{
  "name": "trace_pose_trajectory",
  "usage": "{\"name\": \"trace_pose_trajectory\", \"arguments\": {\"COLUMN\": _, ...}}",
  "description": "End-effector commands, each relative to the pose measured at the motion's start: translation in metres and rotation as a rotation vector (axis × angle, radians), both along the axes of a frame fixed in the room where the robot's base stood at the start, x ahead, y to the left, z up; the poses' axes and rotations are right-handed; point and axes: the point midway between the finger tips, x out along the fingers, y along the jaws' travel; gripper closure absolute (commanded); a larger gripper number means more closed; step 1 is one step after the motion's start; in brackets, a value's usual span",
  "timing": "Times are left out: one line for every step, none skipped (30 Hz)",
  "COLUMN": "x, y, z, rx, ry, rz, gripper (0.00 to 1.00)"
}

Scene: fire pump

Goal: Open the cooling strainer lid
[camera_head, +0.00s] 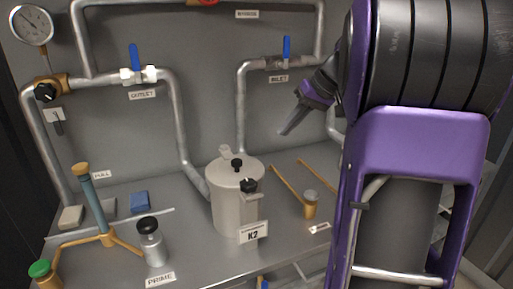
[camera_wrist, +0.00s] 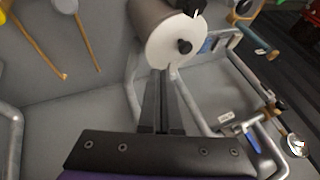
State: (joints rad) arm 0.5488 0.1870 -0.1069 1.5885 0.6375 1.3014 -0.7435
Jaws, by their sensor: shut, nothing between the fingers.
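The cooling strainer is a beige canister (camera_head: 232,212) marked K2, standing in the middle of the metal bench. Its round pale lid (camera_head: 223,174) lies flat on top, with a black knob (camera_head: 237,163) at its centre. A second black knob (camera_head: 248,186) sits at the front of the rim, and a small beige tab (camera_head: 225,151) at the back. My gripper (camera_head: 285,133) is shut and empty, above and to the right of the canister, apart from it. In the wrist view the fingers (camera_wrist: 159,74) point toward the lid (camera_wrist: 172,48) and overlap its edge.
Pipes with a blue-handled outlet valve (camera_head: 137,70) and inlet valve (camera_head: 287,55) run along the back wall. A hand pump (camera_head: 90,205) and a silver prime cup (camera_head: 152,245) stand left.

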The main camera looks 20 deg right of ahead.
Motion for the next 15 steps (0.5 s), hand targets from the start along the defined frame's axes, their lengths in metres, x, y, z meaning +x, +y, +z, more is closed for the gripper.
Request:
{"name": "trace_pose_trajectory", "arguments": {"x": 0.001, "y": 0.002, "z": -0.004, "rx": 0.003, "ry": 0.001, "rz": 0.002, "gripper": 1.00}}
{"name": "trace_pose_trajectory", "arguments": {"x": 0.002, "y": 0.003, "z": -0.006, "rx": 0.003, "ry": 0.002, "rz": 0.004, "gripper": 1.00}}
{"name": "trace_pose_trajectory", "arguments": {"x": 0.004, "y": 0.004, "z": -0.010, "rx": 0.003, "ry": 0.001, "rz": 0.003, "gripper": 1.00}}
{"name": "trace_pose_trajectory", "arguments": {"x": 0.006, "y": 0.006, "z": -0.013, "rx": 0.002, "ry": 0.001, "rz": 0.003, "gripper": 1.00}}
{"name": "trace_pose_trajectory", "arguments": {"x": 0.008, "y": 0.008, "z": -0.018, "rx": 0.002, "ry": 0.002, "rz": 0.003, "gripper": 1.00}}
{"name": "trace_pose_trajectory", "arguments": {"x": 0.011, "y": 0.011, "z": -0.024, "rx": 0.002, "ry": 0.002, "rz": 0.003, "gripper": 1.00}}
{"name": "trace_pose_trajectory", "arguments": {"x": 0.013, "y": 0.013, "z": -0.029, "rx": 0.003, "ry": 0.002, "rz": 0.002, "gripper": 1.00}}
{"name": "trace_pose_trajectory", "arguments": {"x": 0.016, "y": 0.016, "z": -0.034, "rx": 0.003, "ry": 0.003, "rz": 0.003, "gripper": 1.00}}
{"name": "trace_pose_trajectory", "arguments": {"x": 0.020, "y": 0.019, "z": -0.042, "rx": 0.003, "ry": 0.003, "rz": 0.003, "gripper": 1.00}}
{"name": "trace_pose_trajectory", "arguments": {"x": 0.022, "y": 0.021, "z": -0.048, "rx": 0.003, "ry": 0.003, "rz": 0.003, "gripper": 1.00}}
{"name": "trace_pose_trajectory", "arguments": {"x": 0.025, "y": 0.024, "z": -0.053, "rx": 0.002, "ry": 0.003, "rz": 0.002, "gripper": 1.00}}
{"name": "trace_pose_trajectory", "arguments": {"x": 0.029, "y": 0.027, "z": -0.060, "rx": 0.002, "ry": 0.003, "rz": 0.002, "gripper": 1.00}}
{"name": "trace_pose_trajectory", "arguments": {"x": 0.032, "y": 0.030, "z": -0.065, "rx": 0.001, "ry": 0.003, "rz": 0.003, "gripper": 1.00}}
{"name": "trace_pose_trajectory", "arguments": {"x": 0.035, "y": 0.032, "z": -0.071, "rx": 0.001, "ry": 0.003, "rz": 0.003, "gripper": 1.00}}
{"name": "trace_pose_trajectory", "arguments": {"x": 0.038, "y": 0.035, "z": -0.077, "rx": 0.001, "ry": 0.003, "rz": 0.002, "gripper": 1.00}}
